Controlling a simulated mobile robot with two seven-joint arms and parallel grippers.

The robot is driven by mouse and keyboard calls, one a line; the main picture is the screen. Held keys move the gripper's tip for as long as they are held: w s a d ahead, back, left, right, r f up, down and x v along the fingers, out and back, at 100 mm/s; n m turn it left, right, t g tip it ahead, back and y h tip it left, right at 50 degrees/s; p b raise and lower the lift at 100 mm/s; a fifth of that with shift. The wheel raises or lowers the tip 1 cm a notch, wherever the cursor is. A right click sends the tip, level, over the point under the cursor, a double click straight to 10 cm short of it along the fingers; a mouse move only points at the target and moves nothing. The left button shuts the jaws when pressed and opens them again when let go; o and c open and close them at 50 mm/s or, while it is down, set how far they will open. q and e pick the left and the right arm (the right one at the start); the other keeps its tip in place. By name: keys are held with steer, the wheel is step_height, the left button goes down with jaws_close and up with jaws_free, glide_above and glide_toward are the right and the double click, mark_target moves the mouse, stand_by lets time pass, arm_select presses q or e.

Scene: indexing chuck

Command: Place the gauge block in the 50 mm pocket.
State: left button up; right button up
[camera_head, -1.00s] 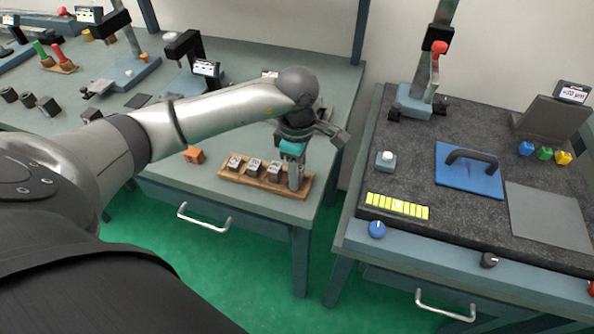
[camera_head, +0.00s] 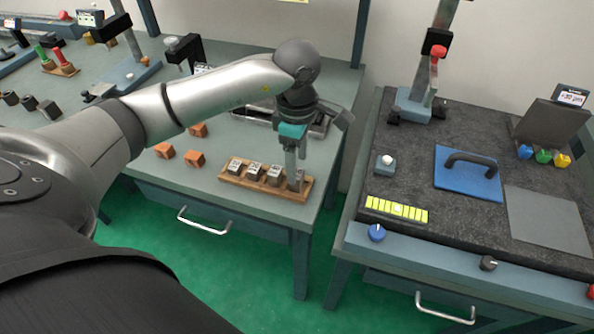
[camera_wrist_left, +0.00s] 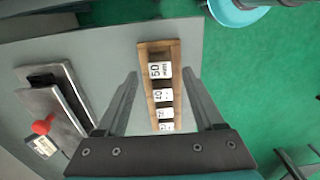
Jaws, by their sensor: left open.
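The wooden rack (camera_head: 232,181) lies near the front edge of the left bench and holds several dark blocks with white labels. In the left wrist view the gauge block (camera_wrist_left: 160,70), labelled 50 mm, sits in the end pocket of the rack (camera_wrist_left: 144,85), in line with the other blocks. In the head view it is partly hidden behind my finger. My left gripper (camera_head: 293,176) points down over that right end of the rack. In the left wrist view my left gripper (camera_wrist_left: 160,75) is open, with one finger on each side of the rack and visible gaps.
Orange cubes (camera_head: 193,158) lie left of the rack. A metal fixture (camera_wrist_left: 55,95) with a red knob (camera_wrist_left: 43,126) stands beside it. The right bench carries a blue plate (camera_head: 468,180) with a handle. A gap over green floor separates the benches.

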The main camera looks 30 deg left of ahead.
arm_select(q)
step_height(320, 180, up, 7)
stand_by(0.7)
